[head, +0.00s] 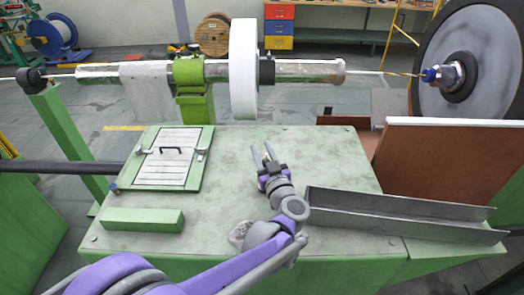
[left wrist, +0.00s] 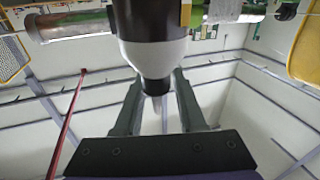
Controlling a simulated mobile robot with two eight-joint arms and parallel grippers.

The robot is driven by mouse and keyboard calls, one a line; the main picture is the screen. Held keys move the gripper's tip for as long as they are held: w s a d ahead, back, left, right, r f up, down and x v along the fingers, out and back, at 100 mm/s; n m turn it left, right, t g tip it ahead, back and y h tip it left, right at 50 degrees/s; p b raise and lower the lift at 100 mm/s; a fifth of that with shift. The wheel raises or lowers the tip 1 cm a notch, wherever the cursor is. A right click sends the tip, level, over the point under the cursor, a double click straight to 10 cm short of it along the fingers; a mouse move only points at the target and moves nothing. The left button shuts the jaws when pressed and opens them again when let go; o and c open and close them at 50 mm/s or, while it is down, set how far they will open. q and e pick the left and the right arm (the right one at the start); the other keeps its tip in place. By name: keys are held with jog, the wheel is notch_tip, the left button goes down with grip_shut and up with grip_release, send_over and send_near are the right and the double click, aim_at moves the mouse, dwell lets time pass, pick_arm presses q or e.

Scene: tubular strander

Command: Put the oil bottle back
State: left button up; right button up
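In the left wrist view the fingers (left wrist: 156,88) are also spread. A large dark shape with a white tapering part (left wrist: 152,55) and a dark tip shows beyond or between them. My right gripper is not in view.
A lidded panel (head: 170,158) and green block (head: 143,219) are at left on the table. A metal channel (head: 400,212) lies at right; a greyish lump (head: 238,234) is beside my arm. The shaft with its white wheel (head: 243,70) runs behind. The table's middle is clear.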

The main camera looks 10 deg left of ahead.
pick_arm(q)
jog(key=shift+w, duration=0.1)
jog(key=b+v, duration=0.2)
jog(key=v, duration=1)
jog(key=shift+r, duration=0.2)
dwell(2.1)
